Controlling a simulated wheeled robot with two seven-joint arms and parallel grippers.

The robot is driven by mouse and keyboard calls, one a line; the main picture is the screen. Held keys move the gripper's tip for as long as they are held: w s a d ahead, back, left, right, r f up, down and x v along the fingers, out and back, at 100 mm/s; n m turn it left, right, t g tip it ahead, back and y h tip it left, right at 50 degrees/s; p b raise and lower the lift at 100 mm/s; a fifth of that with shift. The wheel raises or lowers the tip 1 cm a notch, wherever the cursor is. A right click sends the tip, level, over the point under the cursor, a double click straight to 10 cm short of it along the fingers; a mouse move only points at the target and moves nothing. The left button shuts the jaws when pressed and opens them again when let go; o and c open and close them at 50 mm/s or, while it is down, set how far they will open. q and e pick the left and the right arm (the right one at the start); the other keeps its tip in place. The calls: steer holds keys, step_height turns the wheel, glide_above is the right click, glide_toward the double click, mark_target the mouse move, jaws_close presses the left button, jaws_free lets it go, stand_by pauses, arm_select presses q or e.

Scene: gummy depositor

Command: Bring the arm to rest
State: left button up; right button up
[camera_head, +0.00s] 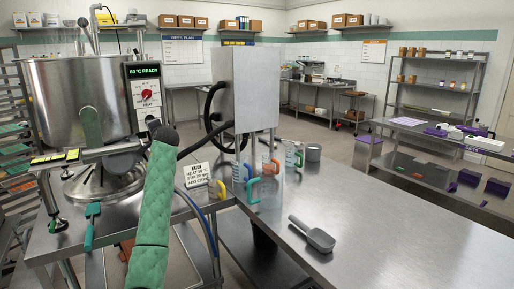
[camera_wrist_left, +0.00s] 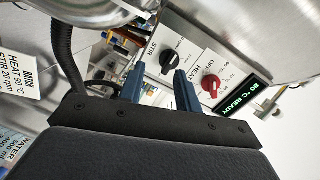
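My left gripper (camera_wrist_left: 160,72) is open in the left wrist view, its two blue fingers apart with nothing between them. Its fingertips appear near the kettle's control panel; I cannot tell whether they touch it. The panel has a black STIR knob (camera_wrist_left: 176,57) and a red HEAT knob (camera_wrist_left: 211,86), beside a display (camera_wrist_left: 245,107) with green text ending in READY. In the head view the display (camera_head: 143,71) and red knob (camera_head: 148,94) show on the steel kettle (camera_head: 75,98). The left gripper's fingers cannot be made out there. My right gripper is not in view.
A steel depositor box (camera_head: 255,88) stands right of the kettle, with black hoses beside it. A batch card (camera_head: 195,175), colour-handled jugs (camera_head: 268,185) and a metal scoop (camera_head: 312,234) are on the steel table (camera_head: 390,225). The table's right front is clear.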

arm_select(q)
steer(key=s+d+r+n+h, duration=0.3)
steer(key=s+d+r+n, duration=0.35)
steer(key=s, duration=0.25)
steer(key=s+d+f+h, duration=0.2)
steer(key=s+d, duration=0.2)
steer(key=s, duration=0.1)
steer(key=s+d+f+g+h, duration=0.1)
steer(key=s+d+f+h, duration=0.1)
steer(key=s+d+f, duration=0.55)
steer(key=s+d+f+g+h, duration=0.2)
steer(key=s+f, duration=0.8)
steer(key=f, duration=0.3)
steer(key=s+d+f+g+h, duration=0.1)
steer(key=s+d+f+h, duration=0.1)
steer(key=s+d+f, duration=0.55)
steer(key=s+f+g, duration=0.3)
steer(key=s+f, duration=1.1)
steer(key=s, duration=0.4)
steer(key=s+d+f+m+g, duration=0.1)
steer(key=s+f+g, duration=0.3)
steer(key=s+f, duration=1.1)
steer(key=s, duration=0.4)
steer(key=shift+d+f+g+h, duration=0.25)
steer(key=shift+d+g+h, duration=0.05)
steer(key=shift+h, duration=0.1)
